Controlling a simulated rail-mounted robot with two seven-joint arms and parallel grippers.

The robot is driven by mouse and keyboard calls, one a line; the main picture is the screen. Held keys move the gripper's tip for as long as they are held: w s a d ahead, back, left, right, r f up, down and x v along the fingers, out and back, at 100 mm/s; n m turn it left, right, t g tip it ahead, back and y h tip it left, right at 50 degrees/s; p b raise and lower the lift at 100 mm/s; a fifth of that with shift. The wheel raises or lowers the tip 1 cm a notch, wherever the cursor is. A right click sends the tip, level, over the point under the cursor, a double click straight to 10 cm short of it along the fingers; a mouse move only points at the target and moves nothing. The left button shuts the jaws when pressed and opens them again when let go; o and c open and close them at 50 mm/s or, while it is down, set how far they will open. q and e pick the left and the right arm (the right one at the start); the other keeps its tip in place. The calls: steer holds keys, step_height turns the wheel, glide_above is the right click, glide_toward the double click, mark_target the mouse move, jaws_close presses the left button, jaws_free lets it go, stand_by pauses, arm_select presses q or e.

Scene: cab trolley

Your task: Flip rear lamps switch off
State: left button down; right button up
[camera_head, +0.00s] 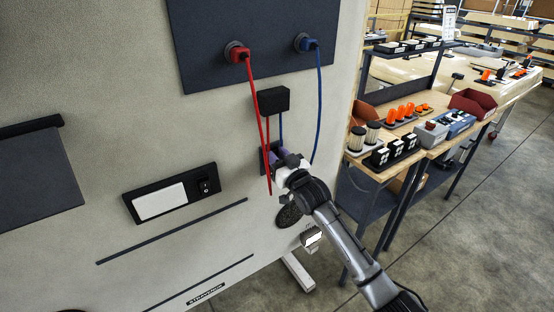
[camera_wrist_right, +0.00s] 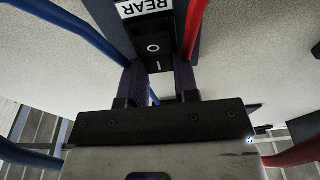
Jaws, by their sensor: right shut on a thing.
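The rear lamps switch (camera_wrist_right: 154,48) is a black rocker in a dark plate, with a white REAR label (camera_wrist_right: 145,8) beside it. It carries a circle mark and a line mark. My right gripper (camera_wrist_right: 160,72) has its two dark fingers at the line-mark end, one on each side, and is shut on the switch. In the head view my right gripper (camera_head: 279,158) is against the trolley's panel, where it hides most of the switch plate (camera_head: 265,160). The rocker's tilt is hard to tell. My left gripper is not in view.
A red cable (camera_head: 260,110) and a blue cable (camera_head: 317,100) hang close to my right gripper. A black box (camera_head: 273,100) is just above it. Another switch (camera_head: 204,186) is on the panel to the left. A workbench (camera_head: 395,160) with parts stands at right.

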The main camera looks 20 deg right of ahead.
arm_select(q)
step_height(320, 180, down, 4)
steer(key=b, duration=0.3)
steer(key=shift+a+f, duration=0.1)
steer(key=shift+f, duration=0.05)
arm_select(e)
steer(key=t, duration=0.3)
steer(key=shift+s+f+y, duration=0.15)
steer(key=shift+f+y, duration=0.15)
steer(key=shift+y, duration=0.1)
steer(key=o, duration=0.9)
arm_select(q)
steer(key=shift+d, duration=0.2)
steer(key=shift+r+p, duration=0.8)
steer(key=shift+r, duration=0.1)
arm_select(e)
steer(key=shift+v, duration=6.9)
